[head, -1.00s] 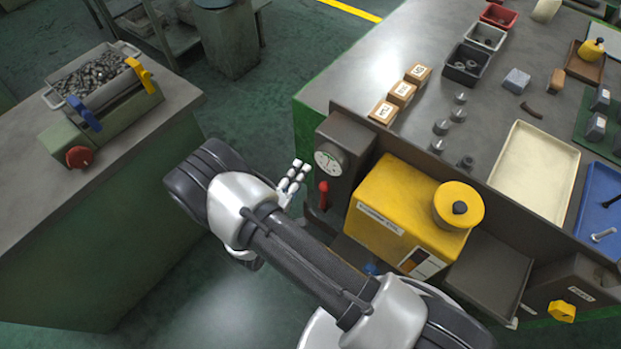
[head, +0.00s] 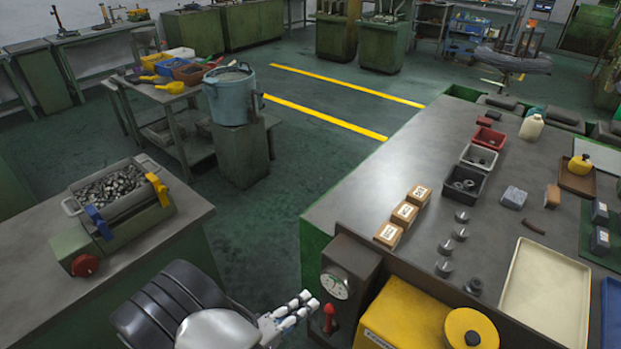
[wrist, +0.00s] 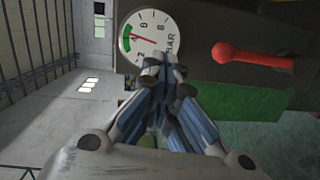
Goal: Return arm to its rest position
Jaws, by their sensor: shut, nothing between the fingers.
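My gripper (head: 310,299) shows at the bottom of the head view, its fingers pointing right toward the dark gauge box on the bench corner. The fingers are shut with nothing between them. In the wrist view my gripper (wrist: 163,62) has its fingertips together, in front of the lower edge of a round pressure gauge (wrist: 150,38). The gauge also shows in the head view (head: 335,286). A red lever (head: 329,318) is right beside the fingertips in the head view; in the wrist view the lever (wrist: 252,57) is to their right. Contact cannot be told.
A yellow machine (head: 402,318) stands right of the gauge box. The grey bench (head: 345,196) carries wooden blocks, bins and a cream tray (head: 546,291). At left, a table (head: 40,233) holds a hopper of metal parts (head: 110,187). Green floor lies between them.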

